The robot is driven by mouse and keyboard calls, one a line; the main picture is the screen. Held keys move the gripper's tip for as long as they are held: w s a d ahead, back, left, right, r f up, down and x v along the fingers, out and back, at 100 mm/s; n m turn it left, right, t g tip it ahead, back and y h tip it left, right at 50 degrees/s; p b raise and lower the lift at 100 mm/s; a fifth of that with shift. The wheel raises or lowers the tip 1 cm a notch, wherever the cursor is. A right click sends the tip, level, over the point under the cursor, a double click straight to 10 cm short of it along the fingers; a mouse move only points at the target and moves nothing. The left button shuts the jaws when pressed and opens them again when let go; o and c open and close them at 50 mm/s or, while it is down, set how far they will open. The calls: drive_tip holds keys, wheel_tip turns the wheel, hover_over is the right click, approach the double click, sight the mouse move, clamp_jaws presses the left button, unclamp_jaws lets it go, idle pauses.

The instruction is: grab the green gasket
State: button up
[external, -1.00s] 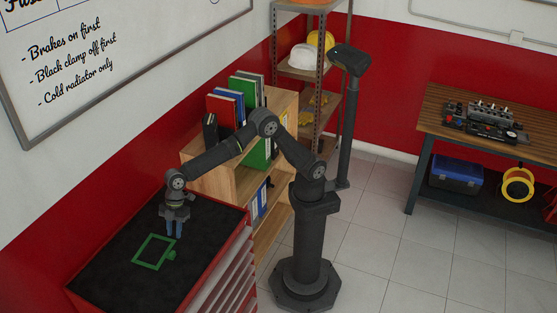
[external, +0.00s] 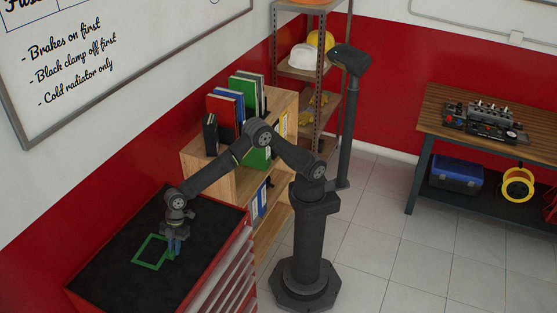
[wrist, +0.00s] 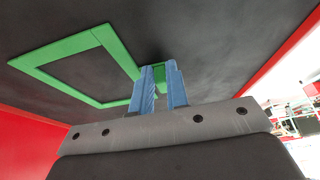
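The green gasket (external: 150,263) is a flat rectangular frame with a small tab on one side. It lies on the black top of the red tool cabinet. In the wrist view the gasket (wrist: 101,35) spreads to the upper left, with its tab (wrist: 159,75) showing between the blue fingers. My gripper (external: 174,252) points down at the tab's side of the frame. It also shows in the wrist view (wrist: 160,72), with a gap between the fingers and one on each side of the tab. I cannot tell whether they touch it. The fingers hide part of the tab.
The red tool cabinet (external: 95,292) has a bare black top around the gasket. A wooden shelf with binders (external: 225,108) stands behind it, close to my arm. A workbench (external: 450,106) with engine parts is far to the right.

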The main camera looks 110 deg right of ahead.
clamp_jaws()
drive_tip(key=shift+r, duration=0.15)
